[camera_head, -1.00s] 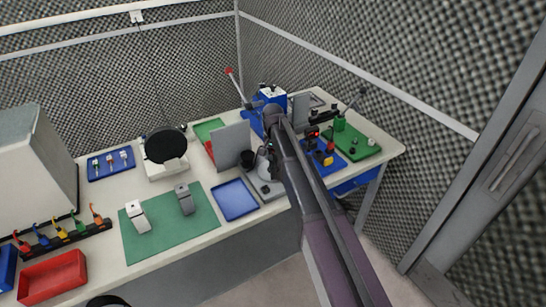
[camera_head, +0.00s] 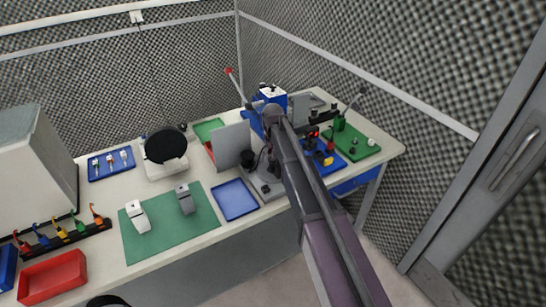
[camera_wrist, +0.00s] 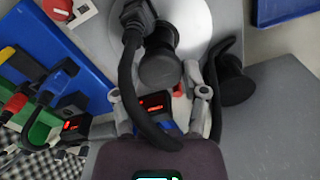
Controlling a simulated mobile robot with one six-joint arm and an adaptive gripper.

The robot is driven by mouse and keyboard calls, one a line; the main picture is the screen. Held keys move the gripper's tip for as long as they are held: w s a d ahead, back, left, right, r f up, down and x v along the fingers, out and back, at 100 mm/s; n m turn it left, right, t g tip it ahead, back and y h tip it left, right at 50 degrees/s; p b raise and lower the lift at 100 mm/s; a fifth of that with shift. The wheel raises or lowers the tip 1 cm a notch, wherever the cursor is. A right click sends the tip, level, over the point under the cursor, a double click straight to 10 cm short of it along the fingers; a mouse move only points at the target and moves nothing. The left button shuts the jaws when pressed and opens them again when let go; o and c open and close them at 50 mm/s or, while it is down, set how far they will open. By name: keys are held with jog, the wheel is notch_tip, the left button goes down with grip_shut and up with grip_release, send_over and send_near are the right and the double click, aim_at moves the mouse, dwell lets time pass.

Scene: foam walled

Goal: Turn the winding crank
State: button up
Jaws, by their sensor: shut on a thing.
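The winding crank's base (camera_head: 268,188) stands near the bench's front edge, right of the blue tray. In the wrist view its pale round disc (camera_wrist: 193,22) shows at the top, with a black cylindrical handle (camera_wrist: 160,70) in front of it. My gripper (camera_wrist: 168,52) is shut on the crank handle; a dark finger lies against its left side, and the right contact is unclear. In the head view my arm hides most of the crank and gripper. A second black knob or cup (camera_wrist: 236,82) is beside the right finger.
A grey upright panel (camera_head: 231,146) stands just behind left. A blue board (camera_head: 325,160) with small parts and a green board (camera_head: 358,146) lie to the right. A blue tray (camera_head: 235,199) lies left. Foam walls close the back and right.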

jog(key=shift+s+n, duration=0.1)
jog(key=shift+n, duration=14.8)
jog(key=shift+n, duration=0.3)
jog(key=o, duration=1.1)
